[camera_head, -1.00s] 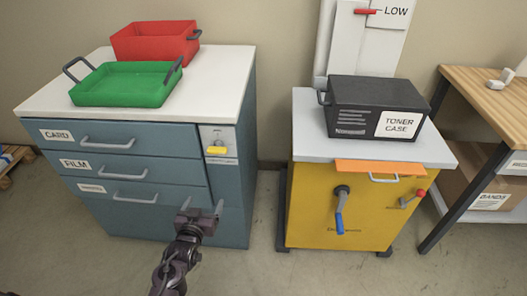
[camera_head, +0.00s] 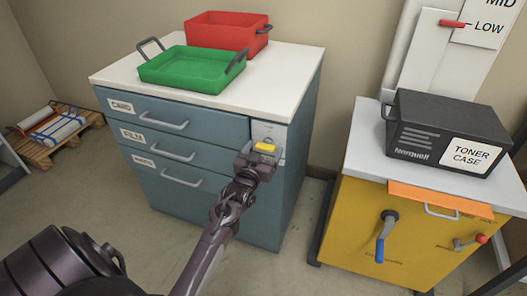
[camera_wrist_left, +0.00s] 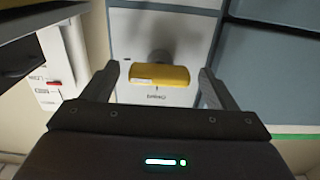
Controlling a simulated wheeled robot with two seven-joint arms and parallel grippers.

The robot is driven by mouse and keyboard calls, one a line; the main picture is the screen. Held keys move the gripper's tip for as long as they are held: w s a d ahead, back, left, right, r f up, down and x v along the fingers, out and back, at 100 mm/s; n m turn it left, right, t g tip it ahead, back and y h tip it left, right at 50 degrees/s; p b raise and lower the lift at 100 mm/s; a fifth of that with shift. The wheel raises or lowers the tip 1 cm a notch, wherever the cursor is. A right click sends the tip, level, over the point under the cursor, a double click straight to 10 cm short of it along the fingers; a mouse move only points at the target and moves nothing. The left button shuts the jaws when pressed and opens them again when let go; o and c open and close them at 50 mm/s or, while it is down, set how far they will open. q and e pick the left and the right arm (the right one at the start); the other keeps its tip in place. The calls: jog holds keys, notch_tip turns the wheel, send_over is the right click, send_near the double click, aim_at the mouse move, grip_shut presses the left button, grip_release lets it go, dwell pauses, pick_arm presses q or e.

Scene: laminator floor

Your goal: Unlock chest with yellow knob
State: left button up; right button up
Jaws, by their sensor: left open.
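The blue-grey chest (camera_head: 210,185) has drawers labelled CARD and FILM and a third drawer with a blurred label. The yellow knob (camera_head: 265,147) sits on a pale panel (camera_head: 270,132) at the chest's right front. My left gripper (camera_head: 262,153) is at the knob, its open fingers to either side of it. In the left wrist view the yellow knob (camera_wrist_left: 160,75) lies between the two spread fingertips, with gaps on both sides. It is a horizontal bar there. My right gripper is not in view.
A green tray (camera_head: 155,76) and a red bin (camera_head: 230,18) stand on the chest's white top. To the right, a yellow cabinet (camera_head: 350,235) carries a black toner case (camera_head: 415,145). A pallet (camera_head: 40,152) lies on the floor at left.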

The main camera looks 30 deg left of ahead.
pick_arm(q)
jog(key=shift+c, duration=0.3)
jog(key=c, duration=0.9)
jog(key=shift+c, duration=0.2)
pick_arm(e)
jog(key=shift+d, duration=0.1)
pick_arm(q)
jog(key=shift+r+n+p, duration=0.1)
jog(key=shift+n+p, duration=0.6)
jog(key=shift+n, duration=0.1)
jog(key=n+p, duration=0.6)
jog(key=n, duration=0.5)
jog(key=shift+n, duration=0.7)
jog(key=shift+n+p, duration=0.8)
jog(key=shift+n, duration=1.1)
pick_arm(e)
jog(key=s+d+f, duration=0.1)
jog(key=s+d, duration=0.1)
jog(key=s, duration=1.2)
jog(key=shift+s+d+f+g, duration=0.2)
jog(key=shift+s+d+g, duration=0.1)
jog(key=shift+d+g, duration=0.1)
pick_arm(q)
jog(key=shift+o, duration=0.2)
